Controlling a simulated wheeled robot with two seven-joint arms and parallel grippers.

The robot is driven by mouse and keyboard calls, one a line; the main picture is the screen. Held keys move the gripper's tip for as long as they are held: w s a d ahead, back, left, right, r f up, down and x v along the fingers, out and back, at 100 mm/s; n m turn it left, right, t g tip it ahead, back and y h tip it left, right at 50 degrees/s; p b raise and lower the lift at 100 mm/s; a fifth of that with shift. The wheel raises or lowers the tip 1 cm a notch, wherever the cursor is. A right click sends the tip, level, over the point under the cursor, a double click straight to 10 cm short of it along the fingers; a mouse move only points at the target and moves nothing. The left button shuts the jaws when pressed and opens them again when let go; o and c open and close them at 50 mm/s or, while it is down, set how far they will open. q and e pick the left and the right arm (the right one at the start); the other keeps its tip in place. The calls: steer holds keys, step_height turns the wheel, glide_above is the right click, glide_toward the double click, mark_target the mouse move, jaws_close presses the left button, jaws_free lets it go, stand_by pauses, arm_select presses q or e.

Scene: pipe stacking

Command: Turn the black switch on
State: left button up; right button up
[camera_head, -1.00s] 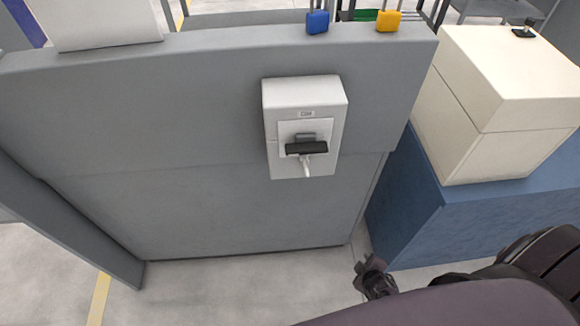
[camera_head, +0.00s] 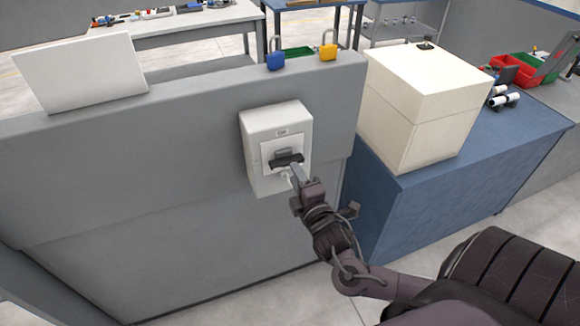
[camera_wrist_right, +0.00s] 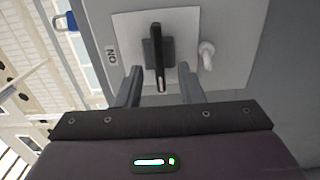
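The black switch (camera_head: 286,160) has a handle lying level across a white plate on a white box (camera_head: 262,124) on the grey panel. In the right wrist view the black handle (camera_wrist_right: 156,50) stands straight ahead between the finger lines, with an "ON" label (camera_wrist_right: 112,54) to its left. A small white knob (camera_wrist_right: 207,55) is to its right. My right gripper (camera_head: 294,172) is at the front of the box, close to the switch. Its two fingers (camera_wrist_right: 160,82) are apart and empty; contact with the handle cannot be told. My left gripper is not in view.
A blue padlock (camera_head: 276,60) and a yellow padlock (camera_head: 328,52) stand on top of the grey panel (camera_head: 190,150). A cream box (camera_head: 425,105) sits on a blue bench (camera_head: 500,155) to the right. A white board (camera_head: 80,72) stands at the upper left.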

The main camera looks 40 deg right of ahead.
mark_target(286, 160)
steer(key=x, duration=0.3)
steer(key=shift+w+a+r+p, duration=0.2)
steer(key=shift+w+p, duration=0.1)
steer(key=shift+p, duration=0.05)
steer(key=shift+w+d+f, duration=0.1)
steer(key=shift+f, duration=0.05)
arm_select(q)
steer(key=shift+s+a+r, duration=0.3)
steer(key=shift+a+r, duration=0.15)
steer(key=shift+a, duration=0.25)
arm_select(e)
jaws_close()
